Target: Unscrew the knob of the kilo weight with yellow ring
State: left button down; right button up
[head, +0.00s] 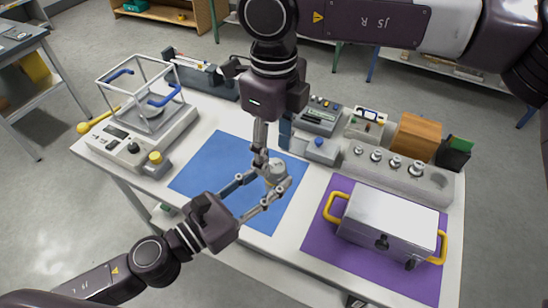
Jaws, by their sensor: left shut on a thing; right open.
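A small metal weight (276,171) stands on the blue mat (215,160), in the middle of the head view. It is small and partly covered by the grippers; I cannot make out a yellow ring or its knob clearly. My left gripper (277,187) reaches in from the lower left, with its two fingers around the weight's sides, shut on it. My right gripper (268,160) comes down from above, open, with its fingertips close to the weight's top. I cannot tell whether they touch it.
A balance (140,140) with a clear draft shield stands left. A silver case (395,220) with yellow handles sits on the purple mat (318,235) at right. Behind are a grey block (430,182) with several weights, a wooden box (415,137) and small instruments. The mat's front is clear.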

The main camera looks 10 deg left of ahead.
aim_at(277, 164)
jog(key=shift+r, duration=0.65)
jog(key=shift+c, duration=0.5)
jog(key=shift+r+m, duration=0.9)
jog(key=shift+m, duration=0.1)
jog(key=shift+r+m, duration=0.35)
jog(key=shift+m, duration=0.05)
jog(key=shift+d, duration=0.15)
jog(key=shift+m, duration=0.3)
notch_tip(277, 164, down, 8)
jog(key=shift+r, duration=0.25)
jog(key=shift+w, duration=0.1)
jog(key=c, duration=1.2)
jog(key=shift+d+n, duration=0.1)
jog(key=shift+n, duration=1.6)
